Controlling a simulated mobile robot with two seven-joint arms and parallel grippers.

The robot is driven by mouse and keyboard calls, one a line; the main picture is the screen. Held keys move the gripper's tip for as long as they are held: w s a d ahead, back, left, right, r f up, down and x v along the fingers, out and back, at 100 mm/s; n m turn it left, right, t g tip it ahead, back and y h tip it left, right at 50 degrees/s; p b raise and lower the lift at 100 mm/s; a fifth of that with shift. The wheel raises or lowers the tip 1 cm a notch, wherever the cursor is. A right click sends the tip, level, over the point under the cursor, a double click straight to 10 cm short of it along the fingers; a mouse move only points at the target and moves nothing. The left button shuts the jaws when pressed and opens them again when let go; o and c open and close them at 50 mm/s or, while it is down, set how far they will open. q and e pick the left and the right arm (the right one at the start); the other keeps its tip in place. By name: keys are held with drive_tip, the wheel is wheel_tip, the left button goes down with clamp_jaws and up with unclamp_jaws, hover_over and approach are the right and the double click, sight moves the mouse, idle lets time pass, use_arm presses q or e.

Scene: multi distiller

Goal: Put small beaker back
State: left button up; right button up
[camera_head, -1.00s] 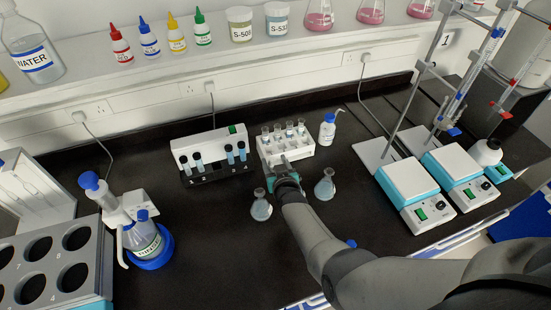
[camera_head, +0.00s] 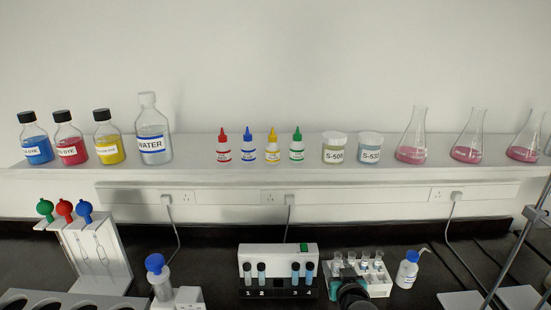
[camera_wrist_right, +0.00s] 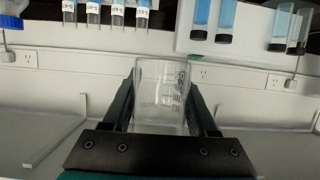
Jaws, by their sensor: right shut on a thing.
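A small clear glass beaker (camera_wrist_right: 160,90) with dark markings is between the two black fingers of my right gripper (camera_wrist_right: 160,108) in the wrist view. The fingers are shut on its sides. In the head view my right gripper (camera_head: 352,290) shows at the bottom edge, in front of the white vial rack (camera_head: 381,287). The beaker cannot be made out clearly there. My left gripper is not in view.
A test-tube block (camera_head: 278,256) stands left of the rack, and a small wash bottle (camera_head: 407,273) stands to its right. The wall shelf (camera_head: 200,152) carries dye bottles, dropper bottles, jars and pink flasks (camera_head: 412,150). A stand rod (camera_head: 515,250) rises at right.

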drive_tip(key=s+a+r+n+b, duration=0.15)
drive_tip(key=s+r+b, duration=0.35)
drive_tip(key=r+b, duration=0.75)
drive_tip(key=s+r+m+b, duration=0.1)
drive_tip(key=s+b, duration=0.3)
drive_tip(key=s, duration=0.5)
drive_tip(key=shift+s+r, duration=0.15)
drive_tip(key=shift+r, duration=0.35)
drive_tip(key=shift+f+m, duration=0.1)
drive_tip(key=shift+m, duration=0.15)
